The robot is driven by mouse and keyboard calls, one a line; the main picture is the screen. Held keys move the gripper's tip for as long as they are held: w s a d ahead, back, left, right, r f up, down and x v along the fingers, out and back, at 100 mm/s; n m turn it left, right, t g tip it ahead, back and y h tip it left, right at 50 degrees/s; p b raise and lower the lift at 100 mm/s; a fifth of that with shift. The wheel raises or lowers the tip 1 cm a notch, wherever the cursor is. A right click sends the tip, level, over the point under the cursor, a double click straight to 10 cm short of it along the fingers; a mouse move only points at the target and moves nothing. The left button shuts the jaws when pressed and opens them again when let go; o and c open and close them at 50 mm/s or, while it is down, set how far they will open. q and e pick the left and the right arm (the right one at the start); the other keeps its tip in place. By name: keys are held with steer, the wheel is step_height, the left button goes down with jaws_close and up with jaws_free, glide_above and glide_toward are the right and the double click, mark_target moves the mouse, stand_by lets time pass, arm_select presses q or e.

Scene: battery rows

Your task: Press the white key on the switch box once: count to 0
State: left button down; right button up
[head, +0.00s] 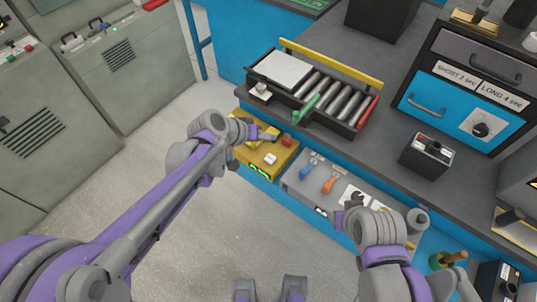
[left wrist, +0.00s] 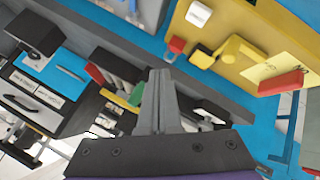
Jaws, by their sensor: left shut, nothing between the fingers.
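The yellow switch box (head: 247,157) is mounted low on the front of the bench in the head view. Its white key (head: 270,159) is on top, with a red key (head: 287,141) farther right. A small green display (head: 259,173) is on its front; I cannot read its digits. In the left wrist view the yellow box (left wrist: 235,77) is at the upper right, with the white key (left wrist: 198,13) near the top. My left gripper (head: 274,136) is shut and empty, over the box beside the red key, apart from the white key.
A grey box with a blue lever (head: 306,172) and an orange lever (head: 328,185) adjoins on the right. Above it, a tray of rollers (head: 322,97) stands on the dark bench. Grey cabinets (head: 110,65) stand at left. The floor (head: 215,220) is clear.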

mark_target(268, 160)
arm_select(q)
steer(key=shift+a, duration=0.1)
stand_by(0.3)
step_height(268, 160, down, 9)
steer(key=b, duration=0.6)
steer(key=shift+r, duration=0.1)
stand_by(1.8)
steer(key=shift+f+b, duration=0.4)
steer(key=shift+b, duration=0.05)
steer(key=shift+f+b, duration=0.35)
steer(key=shift+f, duration=0.1)
stand_by(0.4)
steer(key=shift+r, duration=0.1)
steer(key=shift+r+p, duration=0.65)
steer(key=shift+r, duration=0.1)
